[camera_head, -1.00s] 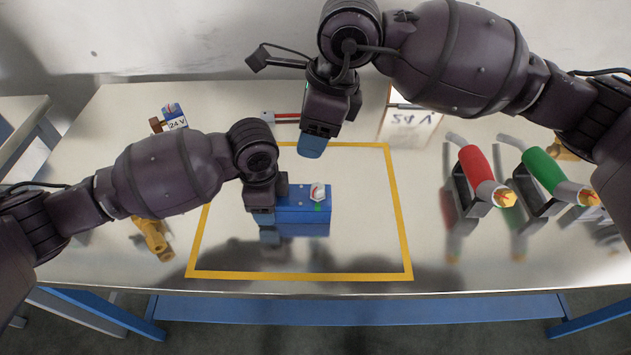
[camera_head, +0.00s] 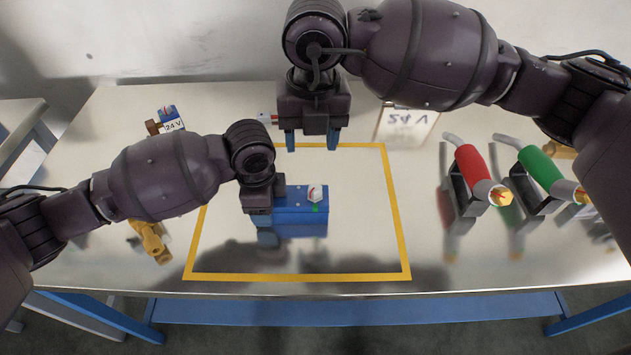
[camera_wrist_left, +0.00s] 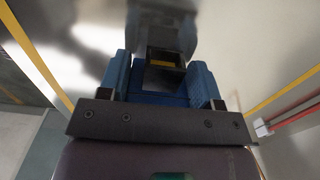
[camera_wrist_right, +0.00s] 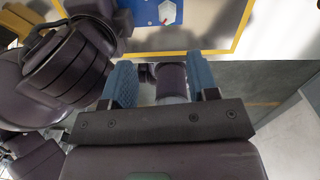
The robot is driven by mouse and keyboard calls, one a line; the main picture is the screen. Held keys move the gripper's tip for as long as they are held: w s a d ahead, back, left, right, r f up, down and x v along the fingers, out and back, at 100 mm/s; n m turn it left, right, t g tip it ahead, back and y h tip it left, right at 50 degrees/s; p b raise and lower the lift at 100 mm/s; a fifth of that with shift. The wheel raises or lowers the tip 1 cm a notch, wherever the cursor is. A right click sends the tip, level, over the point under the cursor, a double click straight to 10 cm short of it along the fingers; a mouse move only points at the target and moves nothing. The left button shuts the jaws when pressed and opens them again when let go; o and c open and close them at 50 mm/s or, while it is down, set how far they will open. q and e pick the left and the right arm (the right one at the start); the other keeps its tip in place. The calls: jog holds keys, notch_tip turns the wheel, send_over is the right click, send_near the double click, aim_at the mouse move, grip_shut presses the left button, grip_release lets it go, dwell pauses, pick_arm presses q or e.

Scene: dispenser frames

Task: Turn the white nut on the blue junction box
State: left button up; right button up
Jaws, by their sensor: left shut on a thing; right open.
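The blue junction box (camera_head: 293,213) sits inside the yellow outline on the table, with the white nut (camera_head: 315,193) on its top right part. The nut shows red and green marks near it. My left gripper (camera_head: 266,232) is shut on the left end of the box; its fingers also show in the left wrist view (camera_wrist_left: 161,85). My right gripper (camera_head: 312,140) is open and empty, up and behind the box, fingers pointing down. In the right wrist view, the box (camera_wrist_right: 155,12) and nut (camera_wrist_right: 167,11) show at the top edge, beyond the open fingers (camera_wrist_right: 162,85).
A red-handled tool (camera_head: 474,166) and a green-handled tool (camera_head: 543,170) stand in holders at the right. A 24 V sign (camera_head: 408,122) stands at the back. A small blue-topped part (camera_head: 167,118) and a yellow piece (camera_head: 151,240) lie at the left. A red bar (camera_wrist_left: 296,113) lies behind.

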aim_at(315, 186)
jog(key=f+m, duration=0.2)
jog(key=f, duration=0.2)
jog(key=f+m, duration=0.1)
jog(key=f, duration=0.3)
jog(key=f+m, duration=0.2)
jog(key=f, duration=0.2)
jog(key=shift+d+m, duration=0.3)
jog(key=c, duration=0.9)
jog(key=shift+c, duration=0.2)
jog(key=n, duration=0.3)
jog(key=shift+w+n, duration=0.1)
jog(key=shift+n, duration=2.1)
